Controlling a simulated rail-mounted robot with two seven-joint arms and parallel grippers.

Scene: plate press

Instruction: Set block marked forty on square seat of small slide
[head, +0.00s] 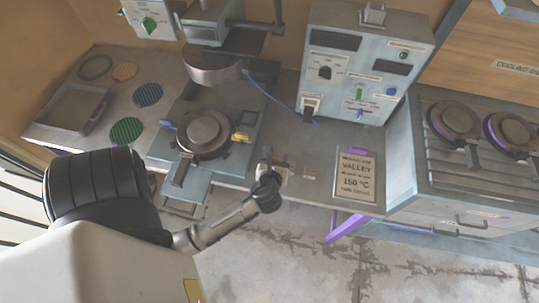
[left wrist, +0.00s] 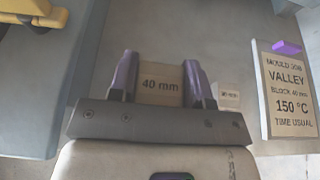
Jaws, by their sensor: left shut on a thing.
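The block marked 40 mm (left wrist: 160,84) is tan and sits between the two purple fingers of my left gripper (left wrist: 160,80), which is shut on it. In the head view my left gripper (head: 273,170) is over the bench front, right of the press, and largely covers the block. Whether the block touches the bench is unclear. A pale narrow frame (head: 186,190) juts out in front of the press and may be the small slide; its square seat cannot be made out. My right gripper is not in view.
A smaller block (left wrist: 229,95) lies just right of my left gripper. The press base (head: 240,158) with a round mould (head: 205,134) stands to the left. A job card reading VALLEY, 150 °C (head: 356,175) lies to the right. The control box (head: 370,60) stands behind.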

